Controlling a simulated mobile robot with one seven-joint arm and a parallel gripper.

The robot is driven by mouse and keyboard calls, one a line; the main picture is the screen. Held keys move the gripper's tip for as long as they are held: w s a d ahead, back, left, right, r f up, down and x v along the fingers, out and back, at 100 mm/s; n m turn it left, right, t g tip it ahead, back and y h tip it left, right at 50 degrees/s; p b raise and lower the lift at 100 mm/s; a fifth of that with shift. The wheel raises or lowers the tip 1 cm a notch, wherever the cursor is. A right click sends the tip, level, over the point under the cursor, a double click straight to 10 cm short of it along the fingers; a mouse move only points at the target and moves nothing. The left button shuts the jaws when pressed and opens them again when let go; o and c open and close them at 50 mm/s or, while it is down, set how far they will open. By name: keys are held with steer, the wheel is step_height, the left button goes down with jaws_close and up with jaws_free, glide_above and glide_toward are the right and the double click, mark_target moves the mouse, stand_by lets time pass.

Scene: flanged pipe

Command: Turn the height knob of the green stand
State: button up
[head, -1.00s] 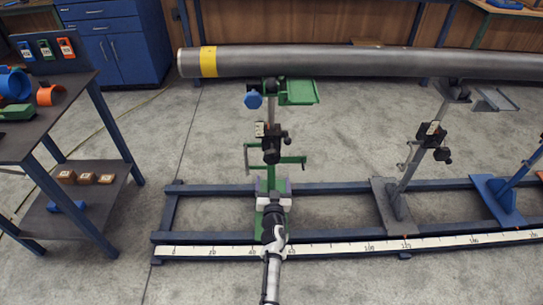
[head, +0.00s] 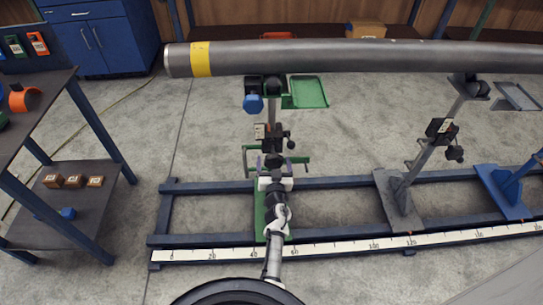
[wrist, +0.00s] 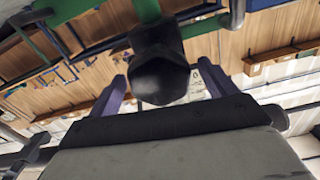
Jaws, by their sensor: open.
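The green stand (head: 260,212) stands on the blue floor frame under the left end of the grey pipe. It carries a black clamp block (head: 271,138), a green crossbar, a blue knob (head: 252,103) and a green tray (head: 307,92). My gripper (head: 273,162) is in front of its post, just below the clamp block. In the wrist view, a dark faceted knob (wrist: 160,78) sits between the two purple fingers of my gripper (wrist: 163,84). The fingers are apart, with a gap on each side of it. My gripper hides part of the post.
The long grey pipe (head: 350,57) with a yellow band runs across above. A grey stand (head: 397,195) and a blue stand (head: 502,190) are to the right. A white scale strip (head: 350,246) lies along the front rail. A dark shelf table (head: 88,210) is at left.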

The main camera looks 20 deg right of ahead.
steer(key=shift+w+d, duration=0.1)
steer(key=shift+w, duration=0.1)
steer(key=shift+c, duration=0.3)
steer(key=c, duration=0.9)
steer(key=shift+n, duration=0.4)
steer(key=n, duration=0.4)
steer(key=shift+r, duration=0.1)
steer(key=n, duration=0.5)
steer(key=shift+n, duration=0.4)
steer(key=n, duration=0.4)
steer(key=shift+n+b, duration=0.3)
steer(key=n+b, duration=0.1)
steer(key=n, duration=0.4)
steer(key=shift+w+n, duration=0.1)
steer(key=shift+n, duration=0.2)
